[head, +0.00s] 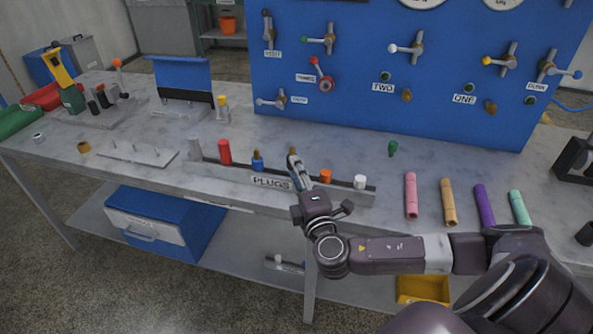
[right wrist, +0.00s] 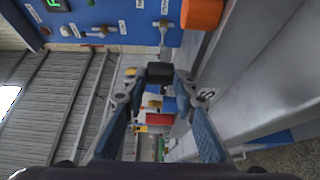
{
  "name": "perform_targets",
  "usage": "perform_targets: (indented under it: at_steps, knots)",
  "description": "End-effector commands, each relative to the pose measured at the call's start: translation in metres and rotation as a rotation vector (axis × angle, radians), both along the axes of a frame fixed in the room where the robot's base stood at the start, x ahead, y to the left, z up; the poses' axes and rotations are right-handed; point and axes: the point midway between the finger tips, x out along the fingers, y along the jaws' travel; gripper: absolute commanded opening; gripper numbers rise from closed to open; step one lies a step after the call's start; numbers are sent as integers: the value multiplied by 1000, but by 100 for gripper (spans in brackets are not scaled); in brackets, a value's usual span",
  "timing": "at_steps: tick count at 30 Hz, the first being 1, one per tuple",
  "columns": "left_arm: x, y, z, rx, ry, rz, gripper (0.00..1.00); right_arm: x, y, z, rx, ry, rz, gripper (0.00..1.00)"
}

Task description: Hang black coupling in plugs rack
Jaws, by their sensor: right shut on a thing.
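The plugs rack (head: 222,176) is a long grey rail with a PLUGS label along the front of the workbench. My right gripper (head: 294,160) is over the rack between the blue and orange plugs. In the right wrist view it is shut on the black coupling (right wrist: 160,69), held at the fingertips. The gripper largely hides the coupling in the head view, so I cannot tell whether it touches the rack. My left gripper is out of view.
A blue panel (head: 350,110) with valves and handles stands behind the rack. Pink (head: 411,195), yellow (head: 449,202), purple (head: 484,206) and teal (head: 519,207) tubes lie at right. A pegged plate (head: 135,154) lies left of the rack.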

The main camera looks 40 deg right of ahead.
Motion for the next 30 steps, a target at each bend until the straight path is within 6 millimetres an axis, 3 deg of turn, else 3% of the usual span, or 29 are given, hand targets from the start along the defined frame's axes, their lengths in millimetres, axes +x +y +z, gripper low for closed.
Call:
perform_targets:
  at_steps: [19,20,21,25,30]
  knots:
    - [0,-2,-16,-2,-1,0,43,0,0,-18,0,1,0,0]
    - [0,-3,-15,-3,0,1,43,0,0,-18,0,1,0,26]
    - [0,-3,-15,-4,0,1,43,0,0,-17,1,2,0,31]
    - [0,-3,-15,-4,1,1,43,0,0,-18,0,4,0,45]
    - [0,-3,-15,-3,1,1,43,0,0,-19,0,4,0,46]
